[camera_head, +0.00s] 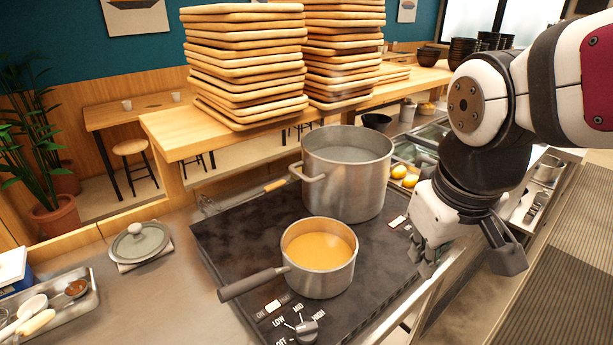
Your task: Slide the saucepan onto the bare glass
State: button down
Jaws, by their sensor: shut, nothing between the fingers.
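The saucepan (325,283) is a small metal pan of orange liquid. It stands upright at the front of the black glass cooktop (228,236), its dark handle (252,284) pointing to the lower left. A large steel stockpot (347,190) stands close behind it. Bare glass shows to the left of both pots and in a strip to the right of the saucepan. My gripper (429,264) is shut and empty, pointing down at the cooktop's right edge, to the right of the saucepan and apart from it.
A control knob (303,328) is at the cooktop's front edge. A glass lid (140,243) lies on the counter at left, above a tray of utensils (88,299). Wooden boards (246,65) are stacked on the shelf behind. Lemons (404,175) sit right of the stockpot.

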jog(key=w+a+f+n+g+p, duration=0.1)
jog(key=w+f+n, duration=0.1)
jog(key=f, duration=0.4)
jog(key=w+a+f+n+g+p, duration=0.1)
jog(key=w+f+n+p, duration=0.1)
jog(key=f, duration=0.4)
jog(key=w+a+f+n+p, duration=0.2)
jog(key=w+f, duration=0.2)
jog(key=f, duration=0.2)
jog(key=shift+a+f+n+g+y, duration=0.1)
jog(key=shift+f+n+g+y, duration=0.1)
jog(key=shift+n+g+y, duration=0.15)
jog(key=shift+w+a+f+p, duration=0.15)
jog(key=shift+w+a+p, duration=0.1)
jog(key=shift+w+a, duration=0.3)
jog(key=shift+w+a+f+p, duration=0.15)
jog(key=shift+w+a+p, duration=0.05)
jog(key=shift+w+a, duration=0.65)
jog(key=shift+a, duration=0.05)
jog(key=shift+w+a, duration=0.1)
jog(key=shift+w, duration=0.05)
jog(key=w+a+b, duration=1.1)
jog(key=w+a, duration=0.6)
jog(key=shift+w+a, duration=0.1)
jog(key=shift+a, duration=0.25)
